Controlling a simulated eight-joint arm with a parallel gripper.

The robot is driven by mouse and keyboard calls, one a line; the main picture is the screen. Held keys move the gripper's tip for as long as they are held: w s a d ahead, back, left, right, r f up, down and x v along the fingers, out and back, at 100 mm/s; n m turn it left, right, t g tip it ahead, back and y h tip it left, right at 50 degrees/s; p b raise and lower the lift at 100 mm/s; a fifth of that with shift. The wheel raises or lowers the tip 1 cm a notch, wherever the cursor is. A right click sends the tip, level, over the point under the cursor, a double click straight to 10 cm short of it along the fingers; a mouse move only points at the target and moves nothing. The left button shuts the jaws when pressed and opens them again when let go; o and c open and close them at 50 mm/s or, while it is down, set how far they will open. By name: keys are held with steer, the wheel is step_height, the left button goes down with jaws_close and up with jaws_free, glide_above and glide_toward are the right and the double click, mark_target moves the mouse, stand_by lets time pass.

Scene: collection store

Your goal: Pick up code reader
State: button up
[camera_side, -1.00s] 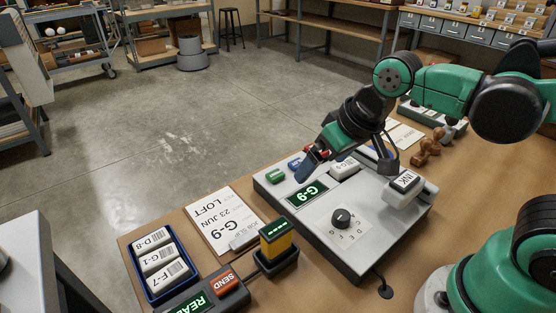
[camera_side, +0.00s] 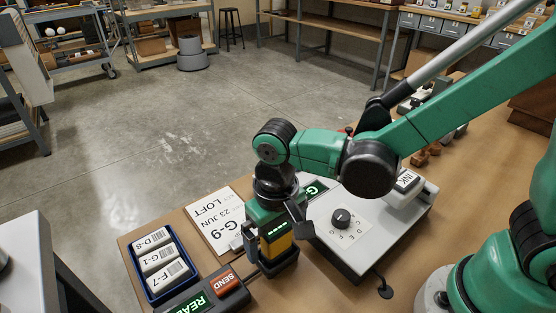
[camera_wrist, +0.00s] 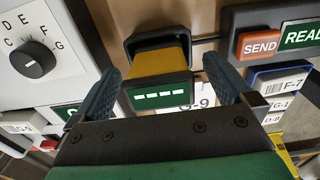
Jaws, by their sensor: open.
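The code reader (camera_side: 277,241) is a yellow block with a dark green top and a small lit display; it stands upright in a black holder (camera_side: 285,265). In the wrist view the code reader (camera_wrist: 162,72) lies between the two fingers. My gripper (camera_side: 272,236) is over it, pointing down, with one finger on either side. In the wrist view my gripper (camera_wrist: 178,92) is open, with gaps visible between the fingers and the reader. The gripper partly hides the reader's top in the side view.
A console with a red SEND button (camera_side: 225,281) stands close to the holder. A blue tray (camera_side: 149,289) with labelled blocks is at left, a clipboard (camera_side: 209,205) behind. The grey dial machine (camera_side: 352,247) is close at right.

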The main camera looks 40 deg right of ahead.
steer(key=shift+f, duration=0.55)
steer(key=c, duration=1.4)
steer(key=shift+o, duration=0.2)
steer(key=shift+r, duration=0.1)
step_height(320, 180, up, 20)
